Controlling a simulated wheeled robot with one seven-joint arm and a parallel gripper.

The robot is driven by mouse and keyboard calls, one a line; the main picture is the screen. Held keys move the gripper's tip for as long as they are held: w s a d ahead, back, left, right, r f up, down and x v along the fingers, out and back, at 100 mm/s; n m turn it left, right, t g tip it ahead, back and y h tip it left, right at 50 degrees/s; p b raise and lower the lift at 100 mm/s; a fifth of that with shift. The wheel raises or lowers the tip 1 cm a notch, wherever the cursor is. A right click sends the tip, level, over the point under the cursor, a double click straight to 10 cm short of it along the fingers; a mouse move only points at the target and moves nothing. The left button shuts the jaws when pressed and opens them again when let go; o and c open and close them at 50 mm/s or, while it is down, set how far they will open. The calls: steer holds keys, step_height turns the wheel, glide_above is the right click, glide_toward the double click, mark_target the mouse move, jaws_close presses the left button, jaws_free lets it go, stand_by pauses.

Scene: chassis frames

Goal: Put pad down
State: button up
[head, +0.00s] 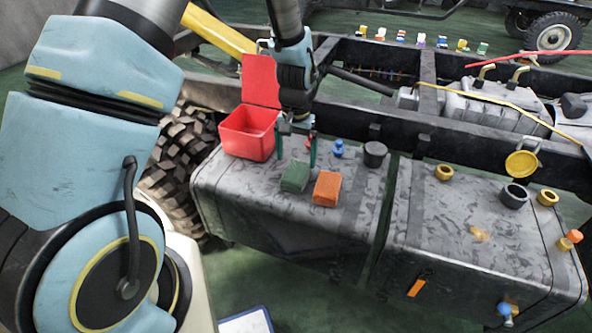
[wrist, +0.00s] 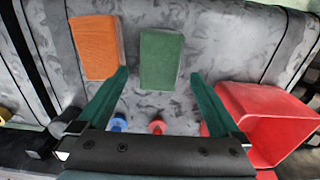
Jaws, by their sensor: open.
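Two pads lie on the grey tank top: a green pad (head: 295,177) and an orange pad (head: 327,188) to its right. In the wrist view the green pad (wrist: 161,59) lies just beyond and between my fingertips, and the orange pad (wrist: 97,47) is to its left. My gripper (head: 297,158) is above the tank behind the pads, and it also shows in the wrist view (wrist: 158,78). Its green fingers are spread apart with nothing between them. Neither pad is held. Whether a fingertip touches the tank is unclear.
An open red box (head: 247,142) with a raised lid stands left of my gripper. A blue knob (head: 338,149) and a black cap (head: 375,154) stand behind the pads. The tank top (head: 235,187) left of the green pad is clear. A dark frame rail runs behind.

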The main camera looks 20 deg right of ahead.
mark_target(296, 172)
step_height(296, 172, up, 5)
steer(key=w+a+r+n, duration=0.15)
steer(key=a+r, duration=0.25)
steer(key=a, duration=0.5)
steer(key=w+a+r+n, duration=0.1)
steer(key=a+r+n, duration=0.25)
steer(key=a, duration=0.45)
steer(key=s+a+r+n+t, duration=0.1)
steer(key=s+a, duration=0.5)
steer(key=a, duration=0.7)
step_height(296, 172, up, 2)
steer(key=shift+s+r+n+t, duration=0.15)
steer(key=shift+n+t, duration=0.15)
steer(key=shift+n, duration=0.4)
step_height(296, 172, up, 5)
steer(key=p, duration=0.4)
steer(key=shift+p, duration=0.3)
